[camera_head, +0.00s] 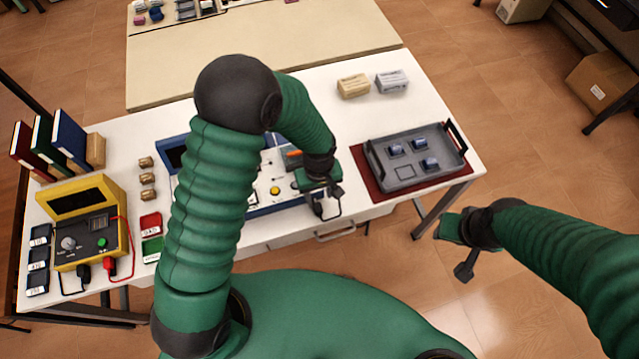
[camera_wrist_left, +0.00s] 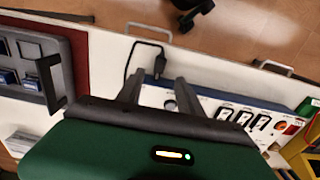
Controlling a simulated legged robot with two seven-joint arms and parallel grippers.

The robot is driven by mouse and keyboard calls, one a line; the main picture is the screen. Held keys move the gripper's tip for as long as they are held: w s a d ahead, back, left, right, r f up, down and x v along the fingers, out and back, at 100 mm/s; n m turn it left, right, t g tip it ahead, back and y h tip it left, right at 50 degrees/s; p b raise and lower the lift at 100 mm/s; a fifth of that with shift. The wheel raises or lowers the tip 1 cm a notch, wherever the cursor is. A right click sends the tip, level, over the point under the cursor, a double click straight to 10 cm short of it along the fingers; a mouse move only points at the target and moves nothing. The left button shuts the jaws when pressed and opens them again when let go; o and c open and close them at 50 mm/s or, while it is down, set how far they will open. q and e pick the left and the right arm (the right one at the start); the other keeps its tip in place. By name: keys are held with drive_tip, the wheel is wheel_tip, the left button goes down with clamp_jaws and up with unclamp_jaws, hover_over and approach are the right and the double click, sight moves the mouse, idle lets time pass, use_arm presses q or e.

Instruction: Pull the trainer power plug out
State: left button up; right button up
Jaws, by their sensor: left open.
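The trainer (camera_head: 258,208) is a white panel in a blue case at the middle of the table, partly hidden behind my left arm. It also shows in the left wrist view (camera_wrist_left: 207,103). The black power plug (camera_wrist_left: 160,66) is at the trainer's edge, with a black cord (camera_wrist_left: 130,58) looping from it. My left gripper (camera_head: 326,198) is over the trainer's right end. In the left wrist view its two fingers (camera_wrist_left: 160,92) are apart, with the plug just beyond the gap between their tips. My right gripper (camera_head: 460,250) hangs off the table's front right; its jaw gap is unclear.
A grey tray (camera_head: 408,176) with several blue parts lies on a red mat right of the trainer. A yellow meter (camera_head: 88,240) with leads, books (camera_head: 68,137) and small boxes stand at the left. Two blocks (camera_head: 353,86) sit behind the tray.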

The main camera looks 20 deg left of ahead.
use_arm(q)
wheel_tip(320, 180, up, 7)
drive_tip(key=shift+d, duration=0.2)
drive_tip(key=shift+a, duration=0.1)
